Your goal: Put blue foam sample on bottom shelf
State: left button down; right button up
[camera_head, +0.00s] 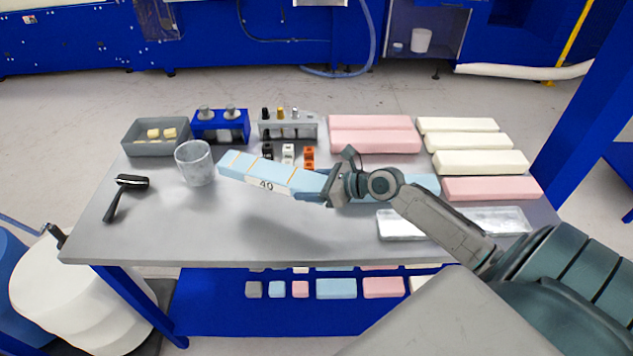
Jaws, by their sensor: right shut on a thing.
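A long light blue foam sample (265,175) with a label reading "40" is held above the middle of the grey table. My right gripper (326,187) is shut on its right end, and the sample tilts slightly, its left end higher in the picture. Another light blue block (424,184) lies on the table behind my right arm, partly hidden by it. The blue bottom shelf (225,318) under the table holds a row of small and larger foam pieces, including a light blue one (336,288). My left gripper is not in view.
Pink (375,140) and cream blocks (480,162) fill the right. The front left of the table is clear.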

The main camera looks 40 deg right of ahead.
aim_at(312, 216)
notch_tip(312, 216, down, 9)
jog(key=shift+f, duration=0.1)
dwell(0.3)
jog(key=o, duration=0.5)
jog(key=shift+f, duration=0.1)
jog(key=shift+o, duration=0.8)
jog(key=shift+s, duration=0.1)
